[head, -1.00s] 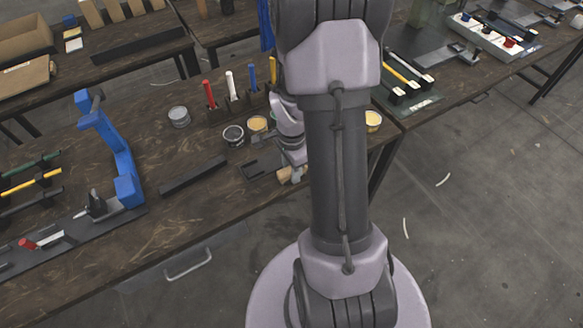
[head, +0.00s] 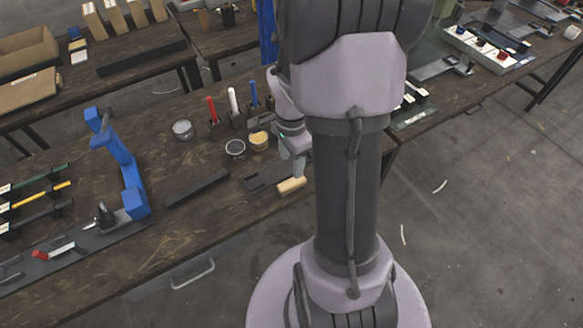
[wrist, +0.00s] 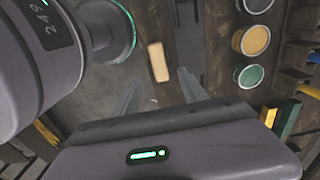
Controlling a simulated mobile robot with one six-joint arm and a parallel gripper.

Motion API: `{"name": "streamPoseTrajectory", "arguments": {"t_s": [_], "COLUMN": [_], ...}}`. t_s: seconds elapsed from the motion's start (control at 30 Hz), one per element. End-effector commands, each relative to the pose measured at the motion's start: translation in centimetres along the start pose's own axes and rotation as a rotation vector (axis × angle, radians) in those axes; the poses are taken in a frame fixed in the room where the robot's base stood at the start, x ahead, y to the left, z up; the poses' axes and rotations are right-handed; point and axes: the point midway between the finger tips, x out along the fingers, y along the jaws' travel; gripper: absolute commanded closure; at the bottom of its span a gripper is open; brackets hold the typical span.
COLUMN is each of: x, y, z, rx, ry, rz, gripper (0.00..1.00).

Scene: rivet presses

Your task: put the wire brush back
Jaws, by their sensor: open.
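A pale wooden block (head: 291,186), probably the wire brush's handle, lies by the front edge of the workbench, beside a dark flat holder (head: 256,180). Its bristles cannot be made out. My gripper (head: 297,170) is just behind and above the block in the head view, partly hidden by my arm. In the wrist view the block (wrist: 158,62) shows beyond and between the two spread fingers of my gripper (wrist: 159,88), with nothing between the fingertips. I cannot tell whether the block sits fully in the holder.
Open tins stand behind, one dark (head: 235,149) and one yellow (head: 259,140); a green tin (wrist: 250,76) shows in the wrist view. Red, white and blue upright handles stand beyond. A dark bar (head: 197,188) and a blue clamp-like frame (head: 130,175) lie left.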

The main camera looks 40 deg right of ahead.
Motion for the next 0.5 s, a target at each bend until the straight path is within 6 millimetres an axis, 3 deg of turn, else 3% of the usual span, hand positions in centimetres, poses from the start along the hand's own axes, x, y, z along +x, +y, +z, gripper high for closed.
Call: {"name": "streamPoseTrajectory", "arguments": {"t_s": [0.07,0.23,0.3,0.37,0.43,0.5], "x": [-1.1,-1.5,-2.7,-5.3,-9.6,-13.6], "y": [0.0,0.0,-0.1,-0.2,0.4,2.4], "z": [0.0,0.1,1.0,3.2,7.2,11.6], "rx": [-0.001,-0.004,-0.052,-0.166,-0.378,-0.624], "ry": [0.0,0.0,0.003,0.009,0.019,0.03], "rz": [0.0,0.0,-0.023,-0.071,-0.157,-0.254], "gripper": [0.5,0.5,0.5,0.5,0.5,0.5]}}
